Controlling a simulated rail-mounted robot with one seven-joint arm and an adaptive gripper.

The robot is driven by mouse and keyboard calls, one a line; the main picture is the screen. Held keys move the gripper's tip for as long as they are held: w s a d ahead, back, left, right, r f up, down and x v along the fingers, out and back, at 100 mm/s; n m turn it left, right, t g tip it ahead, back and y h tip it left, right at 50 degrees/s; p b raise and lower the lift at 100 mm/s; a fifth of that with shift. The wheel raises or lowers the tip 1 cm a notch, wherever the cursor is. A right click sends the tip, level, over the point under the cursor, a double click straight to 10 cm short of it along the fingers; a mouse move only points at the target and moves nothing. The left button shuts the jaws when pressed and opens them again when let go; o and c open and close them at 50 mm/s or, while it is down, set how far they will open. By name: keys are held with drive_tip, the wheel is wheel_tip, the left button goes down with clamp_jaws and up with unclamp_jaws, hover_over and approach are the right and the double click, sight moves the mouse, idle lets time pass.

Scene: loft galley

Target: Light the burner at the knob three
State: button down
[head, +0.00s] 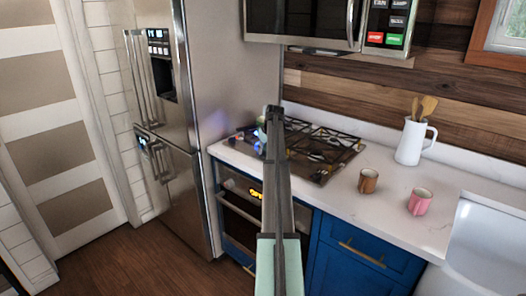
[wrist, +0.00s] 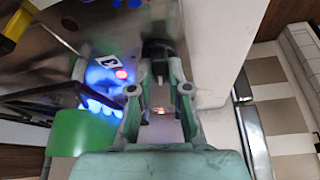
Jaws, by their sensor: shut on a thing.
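My gripper (wrist: 158,75) shows in the wrist view with its fingers closed around a dark knob (wrist: 157,48) on the steel cooktop. Bright blue flames (wrist: 98,106) burn at a burner to the left, under a dark grate, and cast a blue glow. In the head view the gas cooktop (head: 338,158) is partly covered by my arm, and blue light (head: 257,134) shows at its left side. The knob and my fingertips are hidden in that view.
A green rounded thing (wrist: 80,131) stands close to the flames and my left finger. A steel fridge (head: 185,120) stands left of the counter. A brown mug (head: 368,181), a pink mug (head: 419,201) and a white jug (head: 413,142) stand right of the cooktop.

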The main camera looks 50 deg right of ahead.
drive_tip(key=m, duration=0.2)
drive_tip(key=m+g+h, duration=0.1)
drive_tip(key=m, duration=0.1)
drive_tip(key=shift+w+a+m, duration=0.1)
drive_tip(key=shift+a+m, duration=0.05)
drive_tip(key=shift+m, duration=0.15)
drive_tip(key=shift+m+g+h, duration=0.5)
drive_tip(key=shift+m+h, duration=0.1)
drive_tip(key=shift+m, duration=1)
drive_tip(key=c, duration=1.1)
unclamp_jaws()
drive_tip(key=v, duration=1.2)
drive_tip(key=shift+a, duration=0.1)
drive_tip(key=shift+f, duration=0.1)
